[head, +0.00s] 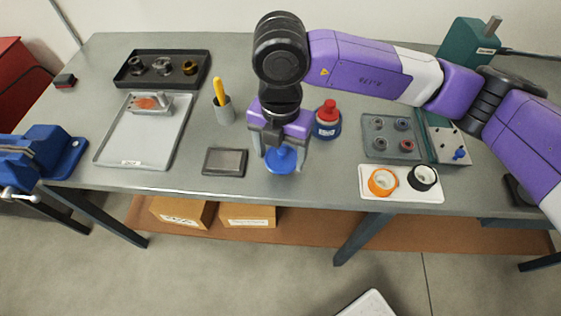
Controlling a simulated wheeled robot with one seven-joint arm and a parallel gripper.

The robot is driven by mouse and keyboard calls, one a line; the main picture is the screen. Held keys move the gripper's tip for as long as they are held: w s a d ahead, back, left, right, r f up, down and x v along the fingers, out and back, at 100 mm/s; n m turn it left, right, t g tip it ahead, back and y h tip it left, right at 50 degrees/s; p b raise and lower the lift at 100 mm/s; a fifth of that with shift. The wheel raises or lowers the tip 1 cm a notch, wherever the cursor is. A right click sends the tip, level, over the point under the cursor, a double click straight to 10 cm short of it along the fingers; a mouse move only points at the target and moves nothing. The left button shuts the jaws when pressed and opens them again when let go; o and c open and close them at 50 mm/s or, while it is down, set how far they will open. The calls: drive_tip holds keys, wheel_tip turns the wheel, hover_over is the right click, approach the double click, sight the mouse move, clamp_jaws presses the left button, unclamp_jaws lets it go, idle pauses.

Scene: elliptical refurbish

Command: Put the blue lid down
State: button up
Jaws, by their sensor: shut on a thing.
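The blue lid (281,160) is a round blue disc with a raised middle, near the front edge of the grey workbench (320,184). My gripper (281,152) points down from above and is shut on the lid's raised middle. The lid is at or just above the bench top; I cannot tell whether it touches. My gripper hides part of the lid's top.
A small dark tray (225,162) lies just left of the lid. A blue jar with a red top (327,120) stands close behind right. A white tray (400,196) with orange and black rings lies to the right. A grey cup (224,110) stands behind left.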

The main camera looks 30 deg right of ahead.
sight(280, 160)
drive_tip(key=shift+f, duration=2.2)
drive_tip(key=shift+f, duration=0.2)
drive_tip(key=o, duration=1.3)
drive_tip(key=shift+r, duration=0.15)
wheel_tip(280, 160, up, 12)
drive_tip(key=shift+r+b, duration=0.1)
drive_tip(key=shift+b, duration=0.4)
